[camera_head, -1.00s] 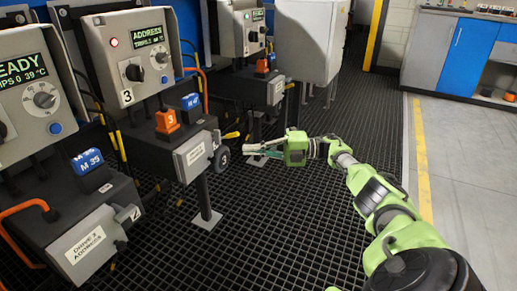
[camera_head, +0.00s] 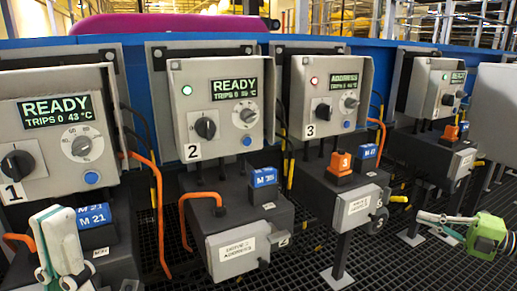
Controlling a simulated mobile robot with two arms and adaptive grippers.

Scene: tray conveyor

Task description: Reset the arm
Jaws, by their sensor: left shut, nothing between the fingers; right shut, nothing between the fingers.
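My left gripper (camera_head: 56,232), pale with green edges, shows at the bottom left, in front of the first drive unit. It is shut and empty, and its arm is out of view. My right gripper (camera_head: 430,222) is at the right edge, its thin fingers pointing left from a green body. It is shut and holds nothing, to the right of the box under panel 3. Most of my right arm is out of view.
Control panels 1 (camera_head: 55,130), 2 (camera_head: 217,105) and 3 (camera_head: 325,95) stand in a row. Panels 1 and 2 read READY; panel 3 reads ADDRESS with a red light. Orange tag 3 (camera_head: 340,164) sits below panel 3. Black grating floor (camera_head: 385,262) is open at lower right.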

